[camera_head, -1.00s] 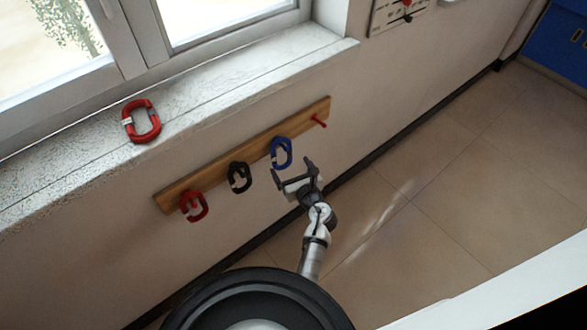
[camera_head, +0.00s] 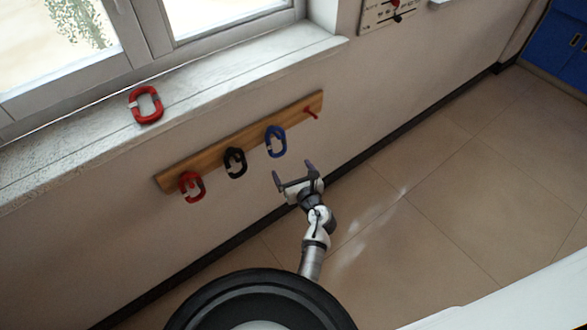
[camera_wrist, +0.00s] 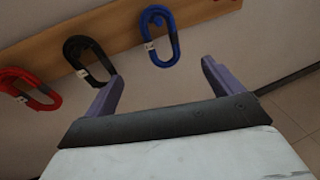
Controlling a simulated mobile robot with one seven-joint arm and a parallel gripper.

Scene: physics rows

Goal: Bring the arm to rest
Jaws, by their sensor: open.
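My gripper (camera_head: 293,171) is open and empty, a little below and to the right of the blue ring on the wall rack. In the wrist view its two purple fingers (camera_wrist: 160,78) stand wide apart with nothing between them. The blue ring (camera_head: 276,141) hangs on the wooden rack (camera_head: 208,160), apart from my fingers. It also shows in the wrist view (camera_wrist: 174,45). My arm reaches up from the bottom of the head view, in front of the wall.
A black ring (camera_head: 235,162) and a red ring (camera_head: 192,186) hang on the rack. Its rightmost red peg (camera_head: 310,112) is bare. Another red ring (camera_head: 146,104) lies on the windowsill (camera_head: 230,85). The tiled floor (camera_head: 440,190) to the right is clear.

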